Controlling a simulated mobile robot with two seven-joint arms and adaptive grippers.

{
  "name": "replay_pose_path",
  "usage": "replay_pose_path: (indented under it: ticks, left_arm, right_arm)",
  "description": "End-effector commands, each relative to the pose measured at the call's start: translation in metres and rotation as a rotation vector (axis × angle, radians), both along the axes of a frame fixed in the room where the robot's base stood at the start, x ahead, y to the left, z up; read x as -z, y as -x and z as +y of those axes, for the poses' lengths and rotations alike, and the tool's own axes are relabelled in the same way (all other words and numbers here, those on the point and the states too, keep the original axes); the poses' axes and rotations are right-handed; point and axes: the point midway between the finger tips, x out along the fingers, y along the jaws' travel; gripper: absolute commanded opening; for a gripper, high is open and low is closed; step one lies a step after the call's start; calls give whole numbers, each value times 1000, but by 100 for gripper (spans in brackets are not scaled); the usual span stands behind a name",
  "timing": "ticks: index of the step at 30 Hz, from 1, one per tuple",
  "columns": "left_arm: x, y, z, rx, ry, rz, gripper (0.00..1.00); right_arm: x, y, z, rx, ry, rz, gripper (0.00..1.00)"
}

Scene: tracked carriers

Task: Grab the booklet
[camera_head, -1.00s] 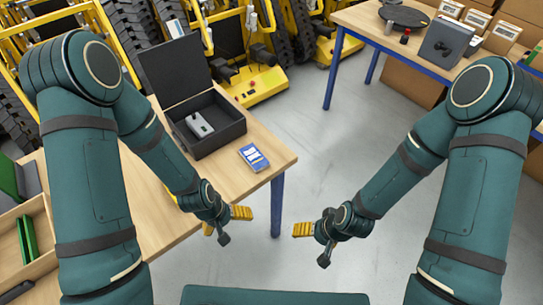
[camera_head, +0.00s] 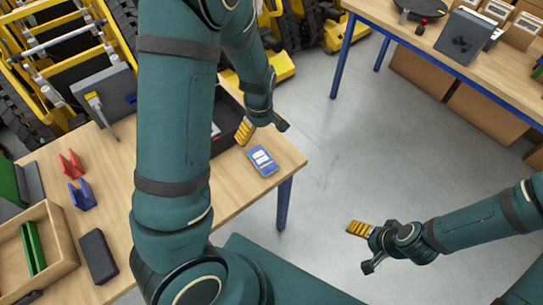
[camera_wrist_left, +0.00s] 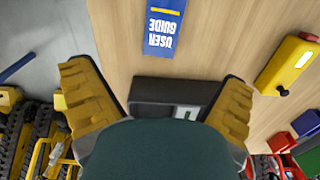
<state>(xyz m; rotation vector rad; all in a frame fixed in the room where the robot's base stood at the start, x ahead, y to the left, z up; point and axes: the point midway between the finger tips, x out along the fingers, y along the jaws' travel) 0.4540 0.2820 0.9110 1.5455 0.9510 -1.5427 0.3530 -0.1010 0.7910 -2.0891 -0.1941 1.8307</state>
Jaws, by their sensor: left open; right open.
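The booklet (camera_head: 262,161) is small, blue and white, and lies flat on the wooden table near its right edge. In the left wrist view the booklet (camera_wrist_left: 165,25) shows the words "USER GUIDE" at the top of the picture, ahead of and between my fingers. My left gripper (camera_head: 262,130) hangs just behind the booklet, apart from it. My right gripper (camera_head: 362,245) is open and empty over the grey floor, well right of the table.
A dark open box (camera_head: 228,115) stands behind the booklet, partly hidden by my left arm. Red (camera_head: 71,164) and blue (camera_head: 82,194) holders, a black case (camera_head: 98,256) and a wooden tray (camera_head: 65,272) are at the left. Another table (camera_head: 455,55) stands back right.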

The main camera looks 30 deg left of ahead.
Motion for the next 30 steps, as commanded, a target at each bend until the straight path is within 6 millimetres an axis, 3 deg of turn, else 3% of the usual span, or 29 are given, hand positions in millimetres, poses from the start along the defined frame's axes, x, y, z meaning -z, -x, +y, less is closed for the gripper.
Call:
replay_pose_path:
  ticks: [9, 20, 30]
  left_arm:
    - [62, 1, 0, 2, 0, 4, 99]
    - [86, 2, -1, 3, 0, 1, 99]
    - [130, 5, -5, 2, 1, 3, 99]
  right_arm:
    - [18, 5, 1, -10, -3, 11, 81]
    - [23, 8, 1, -13, -4, 17, 81]
    - [36, 10, 2, -18, -5, 22, 81]
